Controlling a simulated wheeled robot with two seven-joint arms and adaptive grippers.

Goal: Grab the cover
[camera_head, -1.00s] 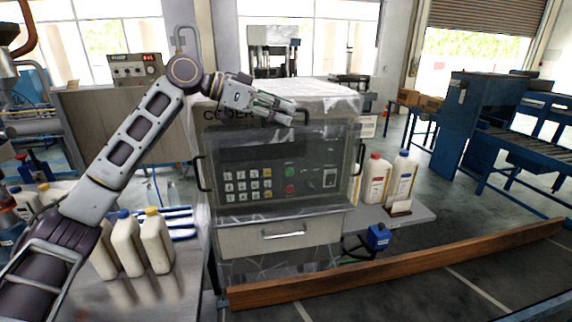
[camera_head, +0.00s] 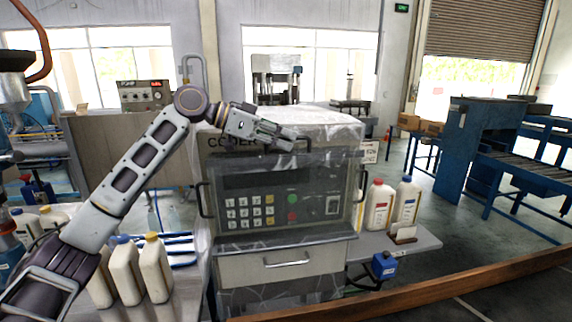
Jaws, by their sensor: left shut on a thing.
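My left gripper (camera_head: 288,142) reaches in from the left across the machine's top front edge. My right gripper is not in view.
White bottles (camera_head: 155,267) stand on the table at lower left. A red-labelled bottle (camera_head: 379,204) and a blue-labelled bottle (camera_head: 406,200) stand on a shelf right of the machine. A wooden beam (camera_head: 470,285) crosses the lower right. Open floor lies beyond it.

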